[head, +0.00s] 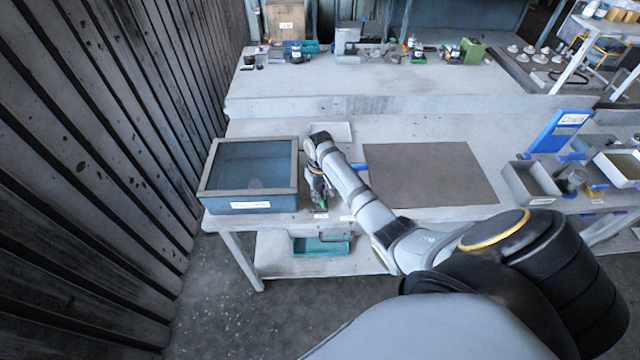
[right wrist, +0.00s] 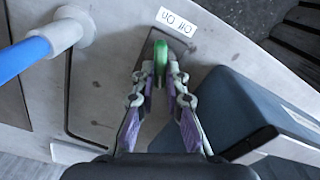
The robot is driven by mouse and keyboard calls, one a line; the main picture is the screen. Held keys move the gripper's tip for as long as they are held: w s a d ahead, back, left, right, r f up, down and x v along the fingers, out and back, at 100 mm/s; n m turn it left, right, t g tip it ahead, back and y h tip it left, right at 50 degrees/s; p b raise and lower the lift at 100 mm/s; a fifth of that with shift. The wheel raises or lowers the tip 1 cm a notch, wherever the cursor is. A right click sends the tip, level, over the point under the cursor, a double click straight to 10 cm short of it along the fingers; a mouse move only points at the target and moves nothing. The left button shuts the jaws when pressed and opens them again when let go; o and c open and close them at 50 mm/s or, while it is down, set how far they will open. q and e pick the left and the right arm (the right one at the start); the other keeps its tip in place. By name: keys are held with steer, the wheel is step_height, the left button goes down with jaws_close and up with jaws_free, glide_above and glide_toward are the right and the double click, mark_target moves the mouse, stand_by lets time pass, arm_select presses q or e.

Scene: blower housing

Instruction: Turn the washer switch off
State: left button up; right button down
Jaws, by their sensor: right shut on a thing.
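The washer (head: 250,204) is a blue open-topped box with a grey rim at the left end of the bench. A small green switch lever (right wrist: 160,60) stands beside it, and its green also shows low at my gripper in the head view (head: 323,206). My right gripper (right wrist: 161,78) is shut with its fingertips on the green lever; it also shows in the head view (head: 318,188). A white label (right wrist: 178,21) with dark on/off lettering, upside down in the wrist view, lies just beyond the lever. My left gripper is in neither view.
A blue rod with a white collar (right wrist: 65,35) lies left of my gripper in the wrist view. A brown mat (head: 430,175) covers the bench middle. Grey bins (head: 525,185) stand at right. A teal tray (head: 320,246) sits below. A ribbed wall (head: 110,130) closes the left.

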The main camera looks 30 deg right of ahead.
steer(key=shift+n+p, duration=0.3)
steer(key=shift+n, duration=0.3)
steer(key=c, duration=1.4)
jaws_free()
step_height(320, 180, up, 12)
steer(key=shift+f, duration=0.1)
